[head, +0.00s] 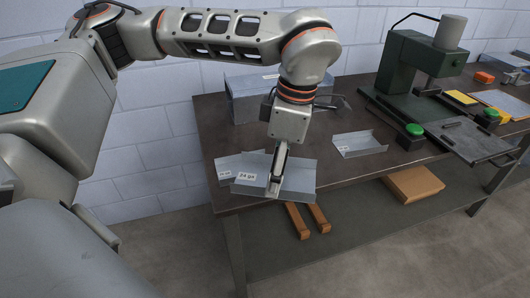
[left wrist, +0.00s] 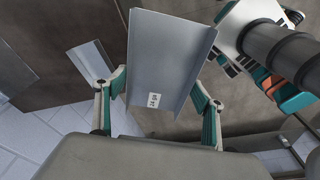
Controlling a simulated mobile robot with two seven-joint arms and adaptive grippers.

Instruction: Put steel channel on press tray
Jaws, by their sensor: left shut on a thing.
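My left gripper (head: 276,182) is shut on a grey steel channel (head: 300,176) with a white "24 ga" label, near the table's front left edge. The left wrist view shows this channel (left wrist: 165,60) between the two fingers, its label towards the palm. I cannot tell whether it is clear of the table. A second labelled channel (head: 228,162) lies partly hidden behind it. The green press (head: 415,65) stands to the right, with a dark flat tray (head: 475,143) in front of it; no channel lies on the tray. My right gripper is not in view.
Another channel piece (head: 358,144) lies mid-table, between the held channel and the press. A grey metal box (head: 245,100) stands at the back left. Green buttons (head: 414,130) flank the tray. A cardboard box (head: 413,185) and two wooden bars (head: 296,220) are on the lower shelf.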

